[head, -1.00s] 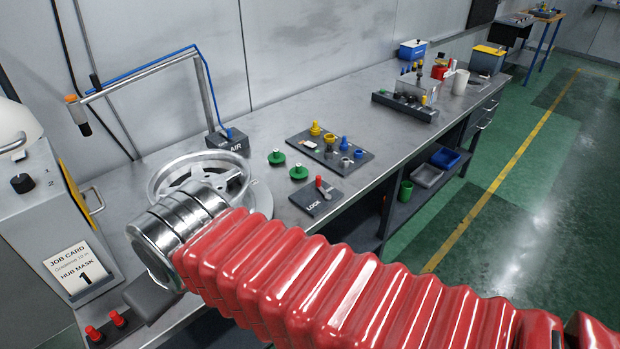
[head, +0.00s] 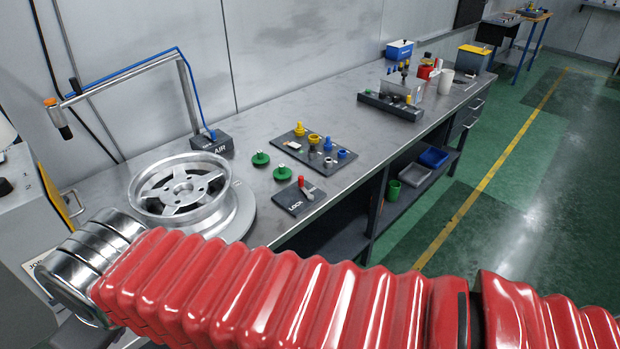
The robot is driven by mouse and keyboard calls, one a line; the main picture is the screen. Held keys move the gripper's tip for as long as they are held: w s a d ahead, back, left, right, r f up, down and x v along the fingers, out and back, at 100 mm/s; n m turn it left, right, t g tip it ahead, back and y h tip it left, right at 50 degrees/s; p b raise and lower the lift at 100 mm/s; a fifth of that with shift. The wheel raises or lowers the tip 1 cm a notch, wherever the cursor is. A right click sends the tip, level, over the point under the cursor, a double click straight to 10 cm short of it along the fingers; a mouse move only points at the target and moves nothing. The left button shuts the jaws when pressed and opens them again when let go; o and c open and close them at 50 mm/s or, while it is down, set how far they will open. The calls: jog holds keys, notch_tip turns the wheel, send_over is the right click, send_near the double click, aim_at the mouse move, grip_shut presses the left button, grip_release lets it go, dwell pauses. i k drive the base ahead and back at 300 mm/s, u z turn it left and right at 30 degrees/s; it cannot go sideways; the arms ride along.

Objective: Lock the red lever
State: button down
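The red lever (head: 302,185) stands on a dark plate marked LOCK (head: 291,204) near the bench's front edge, right of the wheel. Its red knob points up and its metal arm shows beside a bright part on the plate. A silver spoked wheel (head: 184,189) lies flat on a round base (head: 243,213). My arm crosses the lower part of the view in a red bellows sleeve, with its silver wrist section at the lower left, apart from the lever. My gripper's fingers are not visible.
Two green knobs (head: 261,158) and a dark plate with yellow and blue plugs (head: 313,148) lie behind the lever. The bench top (head: 290,110) is clear towards the wall.

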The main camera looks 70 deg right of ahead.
aim_at(310, 196)
jog(key=u, duration=0.1)
jog(key=k, duration=1.1)
jog(key=z, duration=0.9)
jog(key=i, duration=1)
jog(key=z, duration=0.1)
